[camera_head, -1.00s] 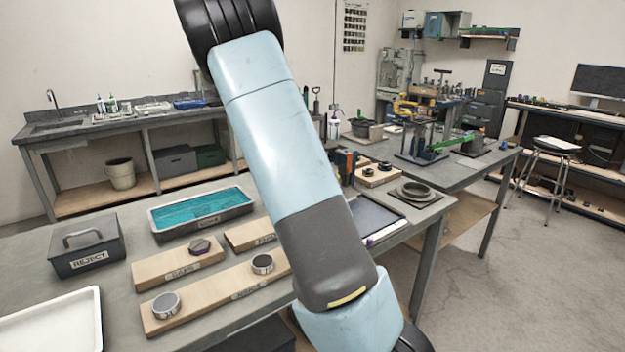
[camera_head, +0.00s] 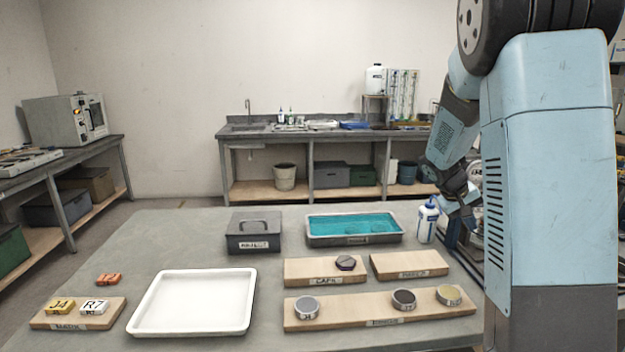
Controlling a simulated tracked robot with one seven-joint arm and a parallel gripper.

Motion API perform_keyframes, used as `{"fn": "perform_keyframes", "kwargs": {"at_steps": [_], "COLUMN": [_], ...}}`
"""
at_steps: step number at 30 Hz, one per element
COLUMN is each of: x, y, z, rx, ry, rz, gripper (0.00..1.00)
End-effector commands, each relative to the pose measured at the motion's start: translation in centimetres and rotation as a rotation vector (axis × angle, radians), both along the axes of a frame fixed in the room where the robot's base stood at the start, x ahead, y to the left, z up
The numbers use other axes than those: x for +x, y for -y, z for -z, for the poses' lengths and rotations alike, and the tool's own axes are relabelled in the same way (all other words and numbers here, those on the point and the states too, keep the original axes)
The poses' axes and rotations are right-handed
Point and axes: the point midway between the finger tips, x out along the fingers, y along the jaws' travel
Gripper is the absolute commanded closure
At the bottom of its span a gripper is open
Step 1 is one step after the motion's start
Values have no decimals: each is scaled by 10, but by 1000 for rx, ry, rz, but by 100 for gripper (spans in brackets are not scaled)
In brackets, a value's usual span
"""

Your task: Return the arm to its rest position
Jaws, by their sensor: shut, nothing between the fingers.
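My arm (camera_head: 548,170) is folded up at the right side of the view, its thick light-blue link standing large in front. Behind it the forearm slopes down to my gripper (camera_head: 466,222), which is small, partly hidden by the near link, and points downward. It appears shut with nothing in it. It hangs close to the white squeeze bottle (camera_head: 427,222) at the table's right; whether they touch I cannot tell.
The grey table (camera_head: 150,245) holds a white tray (camera_head: 251,300), a REJECT box (camera_head: 254,245), a teal-filled tray (camera_head: 312,231) and wooden boards (camera_head: 367,320) with round parts. A small board (camera_head: 45,318) holds J4 and R7 blocks. The table's far left is clear.

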Motion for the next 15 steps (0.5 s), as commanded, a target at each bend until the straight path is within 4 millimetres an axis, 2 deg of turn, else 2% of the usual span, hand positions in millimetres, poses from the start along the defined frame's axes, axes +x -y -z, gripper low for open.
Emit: {"fn": "perform_keyframes", "kwargs": {"at_steps": [15], "x": [-98], "y": [-68], "z": [-71], "rx": [294], "ry": [145], "rz": [-1], "gripper": [100]}}
